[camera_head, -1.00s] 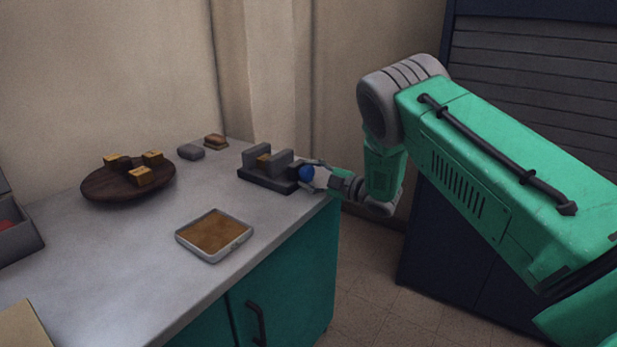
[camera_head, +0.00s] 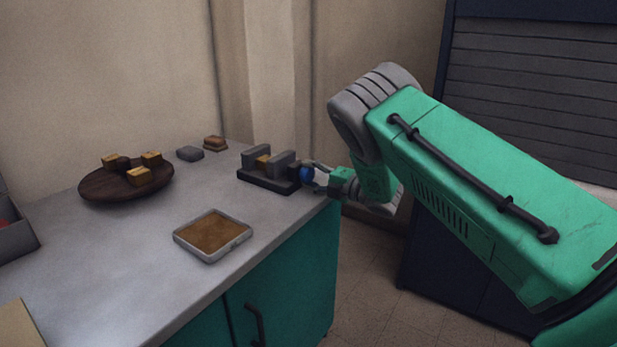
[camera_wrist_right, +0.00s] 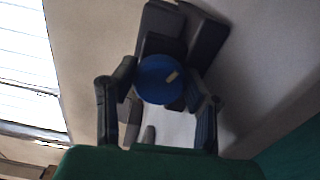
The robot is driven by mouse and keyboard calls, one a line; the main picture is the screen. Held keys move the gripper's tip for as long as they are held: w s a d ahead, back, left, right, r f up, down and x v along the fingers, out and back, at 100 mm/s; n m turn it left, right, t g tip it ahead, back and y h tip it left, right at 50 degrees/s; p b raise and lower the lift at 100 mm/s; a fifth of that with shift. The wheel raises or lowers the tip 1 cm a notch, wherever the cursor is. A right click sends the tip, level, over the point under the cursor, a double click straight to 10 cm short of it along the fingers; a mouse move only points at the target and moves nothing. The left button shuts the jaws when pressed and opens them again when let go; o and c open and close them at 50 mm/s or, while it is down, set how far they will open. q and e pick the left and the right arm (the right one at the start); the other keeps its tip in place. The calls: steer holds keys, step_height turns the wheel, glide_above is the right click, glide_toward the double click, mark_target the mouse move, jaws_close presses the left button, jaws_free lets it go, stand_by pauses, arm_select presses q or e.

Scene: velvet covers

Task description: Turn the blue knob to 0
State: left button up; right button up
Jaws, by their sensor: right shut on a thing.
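The blue knob (camera_head: 306,174) sits on the right end of a dark grey vise-like device (camera_head: 268,180) at the far right corner of the counter. In the right wrist view the knob (camera_wrist_right: 160,80) is a round blue disc with a pale mark pointing to the upper right. My right gripper (camera_head: 314,175) is shut on the knob, a finger on either side of it. Its fingers (camera_wrist_right: 160,105) also show in the wrist view. No number scale can be read. My left gripper is not in view.
A shallow tray with a brown surface (camera_head: 246,236) lies near the counter's front edge. A round dark board (camera_head: 97,190) with several yellowish blocks stands at the back left. A grey box (camera_head: 20,238) is at the left edge. Bare counter (camera_head: 110,270) lies between.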

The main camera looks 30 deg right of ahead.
steer(key=shift+s+f, duration=0.15)
steer(key=shift+f, duration=0.3)
steer(key=o, duration=1.2)
steer(key=shift+r, duration=0.1)
steer(key=shift+a, duration=0.1)
steer(key=shift+s, duration=0.1)
steer(key=v, duration=1.1)
steer(key=shift+s+d+r, duration=0.1)
steer(key=shift+s+d, duration=0.15)
steer(key=shift+s, duration=0.05)
